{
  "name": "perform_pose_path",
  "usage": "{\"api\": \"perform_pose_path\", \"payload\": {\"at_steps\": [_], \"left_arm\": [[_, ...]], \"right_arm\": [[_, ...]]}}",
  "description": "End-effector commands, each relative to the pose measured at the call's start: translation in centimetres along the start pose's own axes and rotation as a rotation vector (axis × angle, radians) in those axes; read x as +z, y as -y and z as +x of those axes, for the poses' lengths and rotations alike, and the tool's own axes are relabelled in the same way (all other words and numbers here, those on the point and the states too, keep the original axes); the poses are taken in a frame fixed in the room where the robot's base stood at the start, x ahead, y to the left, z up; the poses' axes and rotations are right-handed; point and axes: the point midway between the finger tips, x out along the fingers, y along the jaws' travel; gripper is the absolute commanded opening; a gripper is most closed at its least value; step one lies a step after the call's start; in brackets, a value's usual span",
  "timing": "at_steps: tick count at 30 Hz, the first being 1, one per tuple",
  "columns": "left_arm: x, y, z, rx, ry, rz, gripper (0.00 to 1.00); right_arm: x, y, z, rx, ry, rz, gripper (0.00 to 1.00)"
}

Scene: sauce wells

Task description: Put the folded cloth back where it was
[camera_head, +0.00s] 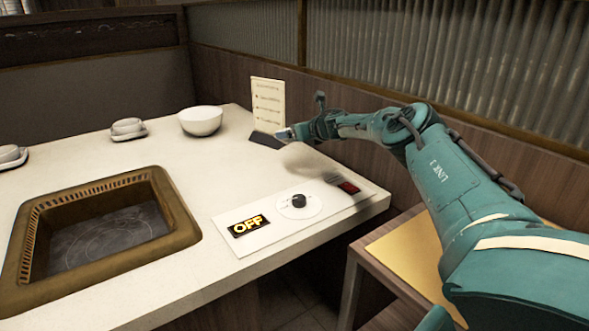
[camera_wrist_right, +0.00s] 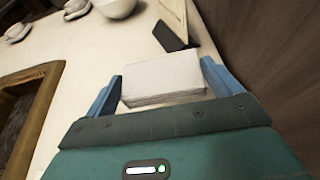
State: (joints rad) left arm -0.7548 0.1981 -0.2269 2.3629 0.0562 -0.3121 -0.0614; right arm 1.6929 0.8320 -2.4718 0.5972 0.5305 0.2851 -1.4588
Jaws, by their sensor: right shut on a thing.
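The folded cloth (camera_wrist_right: 163,78) is a flat white block in the right wrist view. My right gripper (camera_wrist_right: 162,70) is shut on it, with one blue finger at each side. In the head view my right arm reaches in from the right over the table's far right part. Its hand (camera_head: 290,134) is beside the menu stand, and the cloth is hard to make out there. I cannot tell whether the cloth touches the table. My left gripper is not in view.
The menu card (camera_head: 268,103) stands on a dark base just beyond the cloth. A white bowl (camera_head: 200,121) and a cup on a saucer (camera_head: 128,127) stand further left. A brown-framed sunken grill (camera_head: 182,222) and an OFF panel (camera_head: 272,238) are nearer. A wall lies to the right.

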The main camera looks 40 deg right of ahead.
Motion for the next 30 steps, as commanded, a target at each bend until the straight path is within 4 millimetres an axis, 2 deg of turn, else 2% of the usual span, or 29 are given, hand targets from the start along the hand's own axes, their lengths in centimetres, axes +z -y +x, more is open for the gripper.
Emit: {"api": "perform_pose_path", "payload": {"at_steps": [6,15,21,27,30], "left_arm": [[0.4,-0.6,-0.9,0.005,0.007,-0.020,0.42],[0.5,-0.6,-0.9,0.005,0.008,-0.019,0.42],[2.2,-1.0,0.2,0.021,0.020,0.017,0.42],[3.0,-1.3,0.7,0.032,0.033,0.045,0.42],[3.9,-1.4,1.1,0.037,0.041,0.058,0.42]], "right_arm": [[-0.4,0.1,0.2,-0.001,0.001,0.001,0.68],[-0.6,0.1,0.2,-0.001,0.000,0.001,0.68],[-3.8,0.1,1.6,-0.002,-0.002,0.001,0.68],[-5.5,0.1,2.3,-0.002,-0.001,0.000,0.68],[-7.1,0.1,2.9,-0.001,-0.003,0.000,0.68]]}}
